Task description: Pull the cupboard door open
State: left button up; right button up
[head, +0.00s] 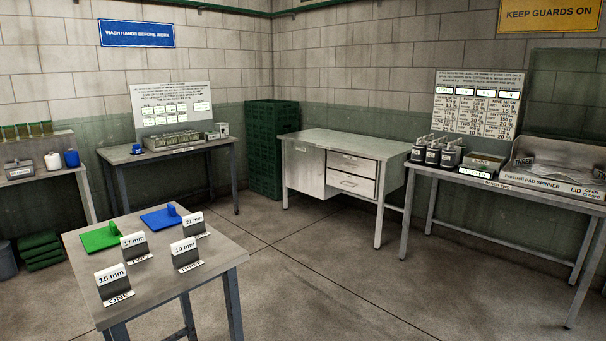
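A pale, worn metal desk (345,141) stands against the back wall near the corner. Under the left part of its top is a cupboard door (305,172), a flat pale panel that looks shut. A small dark mark near the door's top may be its handle, but it is too small to tell. Neither of my grippers shows in the head view.
A small table (215,262) with several size signs and green and blue pads stands at the front left. A bench (420,172) with pots stands at the right. Stacked green crates (265,150) stand left of the desk. The floor (320,260) before the desk is clear.

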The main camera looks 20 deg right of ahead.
aim_at(305, 164)
jog(key=i+l+z, duration=0.25)
jog(key=i+z, duration=0.55)
jog(key=i+l+z, duration=0.2)
jog(key=i+z, duration=0.2)
jog(key=i, duration=0.4)
jog(key=i+z, duration=0.45)
jog(key=i, duration=0.3)
jog(key=i+u, duration=0.45)
jog(key=i+l+u, duration=0.1)
jog(key=i+u, duration=0.4)
jog(key=i, duration=0.2)
jog(key=i+j+u, duration=0.1)
jog(key=i+u, duration=0.15)
jog(key=i, duration=0.35)
jog(key=i+u, duration=0.3)
jog(key=i, duration=0.35)
